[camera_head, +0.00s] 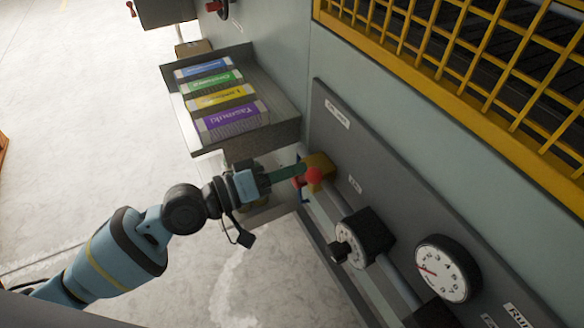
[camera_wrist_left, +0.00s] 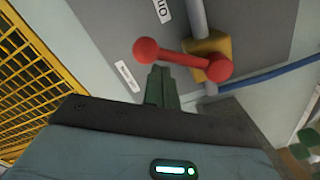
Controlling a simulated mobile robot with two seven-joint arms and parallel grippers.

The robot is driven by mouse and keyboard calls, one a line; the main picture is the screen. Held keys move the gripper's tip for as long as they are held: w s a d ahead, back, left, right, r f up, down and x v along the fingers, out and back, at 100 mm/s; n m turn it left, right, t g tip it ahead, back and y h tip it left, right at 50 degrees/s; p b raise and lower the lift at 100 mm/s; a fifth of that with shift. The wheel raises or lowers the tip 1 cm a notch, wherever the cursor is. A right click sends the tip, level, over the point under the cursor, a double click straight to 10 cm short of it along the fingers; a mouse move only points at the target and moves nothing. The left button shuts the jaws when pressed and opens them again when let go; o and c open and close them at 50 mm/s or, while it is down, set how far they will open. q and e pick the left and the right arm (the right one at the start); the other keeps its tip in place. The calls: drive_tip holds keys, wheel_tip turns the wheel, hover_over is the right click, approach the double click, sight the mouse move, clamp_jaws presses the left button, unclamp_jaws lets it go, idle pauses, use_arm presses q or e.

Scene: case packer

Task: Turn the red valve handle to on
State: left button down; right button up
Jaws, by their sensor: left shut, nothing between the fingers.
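The red valve handle (camera_head: 313,175) sits on a brass-coloured valve body (camera_head: 319,166) on the grey panel. In the left wrist view the handle (camera_wrist_left: 183,58) is a red bar with a ball at each end, lying across the brass body (camera_wrist_left: 207,45) and a grey pipe. My left gripper (camera_head: 302,170) is shut and empty, its green fingers pointing at the handle. In the left wrist view the fingertips (camera_wrist_left: 160,72) are just beside the bar, near its free ball end; I cannot tell whether they touch it. My right gripper is not in view.
A dial regulator with a black knob (camera_head: 365,238) and a round gauge (camera_head: 447,268) are on the panel to the right. A grey tray (camera_head: 288,133) of coloured boxes juts out behind the gripper. A yellow guard grille (camera_head: 440,85) stands above the panel.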

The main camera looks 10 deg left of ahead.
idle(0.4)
use_arm(q)
drive_tip(key=s+d+f+m, duration=0.2)
drive_tip(key=s+f+m, duration=0.2)
drive_tip(key=m, duration=0.6)
drive_tip(key=shift+d+f+m+y, duration=0.3)
drive_tip(key=shift+d+f, duration=0.1)
drive_tip(key=shift+f, duration=0.05)
drive_tip(key=shift+f, duration=0.1)
idle(0.5)
